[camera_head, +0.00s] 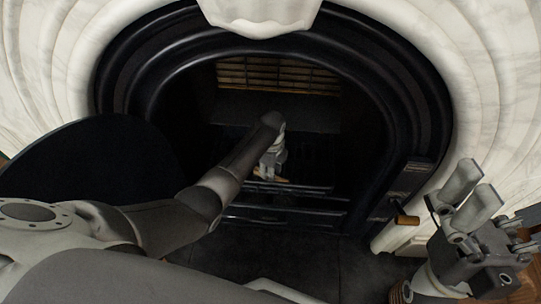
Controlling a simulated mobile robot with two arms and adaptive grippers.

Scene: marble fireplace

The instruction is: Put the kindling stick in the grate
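My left arm reaches through the arched opening of the black fireplace. My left gripper (268,172) is small and dim inside, low over the grate (300,188), a set of dark bars above the hearth. A light brown piece (284,180), probably the kindling stick, shows at the gripper's fingertips. Most of it is hidden, and I cannot tell whether the fingers are closed on it or whether it touches the bars. My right gripper (476,190) is outside the opening at the right, its fingers apart and nothing between them.
A dark rounded panel (90,165) stands at the left of the opening. A dark panel edge with a brown handle (407,220) juts out at the right, close to my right gripper. White marble (480,60) surrounds the opening. Dark hearth tiles (320,268) lie in front.

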